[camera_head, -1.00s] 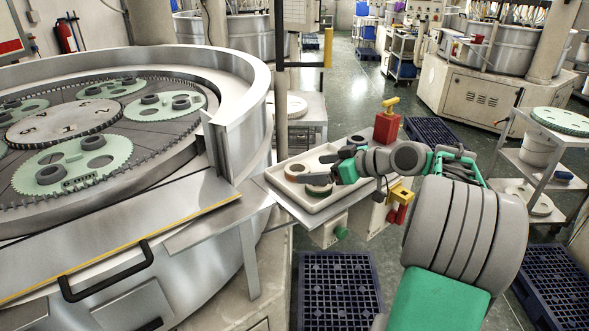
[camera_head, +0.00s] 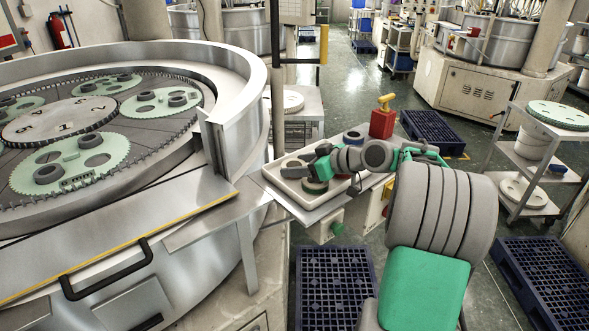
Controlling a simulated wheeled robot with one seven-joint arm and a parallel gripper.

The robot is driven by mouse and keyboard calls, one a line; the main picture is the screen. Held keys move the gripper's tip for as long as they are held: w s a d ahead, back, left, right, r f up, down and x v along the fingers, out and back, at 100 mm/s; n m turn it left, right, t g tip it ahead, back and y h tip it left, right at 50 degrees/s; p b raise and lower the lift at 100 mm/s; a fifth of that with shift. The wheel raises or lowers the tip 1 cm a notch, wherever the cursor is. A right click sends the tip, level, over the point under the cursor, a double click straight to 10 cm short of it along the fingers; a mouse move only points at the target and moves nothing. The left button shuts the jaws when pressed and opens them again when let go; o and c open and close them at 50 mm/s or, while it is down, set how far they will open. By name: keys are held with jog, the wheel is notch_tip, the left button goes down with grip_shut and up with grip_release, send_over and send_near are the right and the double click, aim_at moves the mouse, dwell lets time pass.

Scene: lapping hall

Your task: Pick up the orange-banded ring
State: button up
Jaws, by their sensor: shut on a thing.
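A shallow pale tray (camera_head: 288,188) stands on the small table beside the big machine. A ring at the tray's back left, which I take for the orange-banded ring (camera_head: 291,166), shows a brownish tint; its band is too small to make out clearly. My gripper (camera_head: 304,160) is low over the tray from the right, shut on this ring; the fingers hide part of it. I cannot tell whether the ring is clear of the tray floor. A green-banded ring (camera_head: 315,188) lies in the tray's front part, just below my gripper.
A blue-grey ring (camera_head: 352,136) sits behind my gripper, beyond the tray. A red container with a yellow top (camera_head: 382,121) stands at the table's back right. The machine's metal rim (camera_head: 232,125) rises close to the left. A dark blue pallet (camera_head: 333,285) lies on the floor in front.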

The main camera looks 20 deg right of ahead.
jog(key=c, duration=0.9)
jog(key=shift+c, duration=0.2)
jog(key=shift+r, duration=0.15)
jog(key=shift+r, duration=0.25)
notch_tip(320, 180, up, 3)
jog(key=shift+d+f+b, duration=0.1)
jog(key=shift+f+b, duration=0.05)
jog(key=shift+b, duration=0.35)
jog(key=s+r, duration=0.1)
jog(key=r, duration=0.1)
jog(key=s+d+r, duration=0.1)
jog(key=s, duration=0.1)
jog(key=s+d+r, duration=0.1)
jog(key=r, duration=0.1)
jog(key=shift+s+r, duration=0.35)
jog(key=s+a+p+v, duration=0.1)
jog(key=p+v, duration=0.7)
jog(key=v, duration=0.1)
jog(key=shift+s+a, duration=0.2)
jog(key=shift+s, duration=0.1)
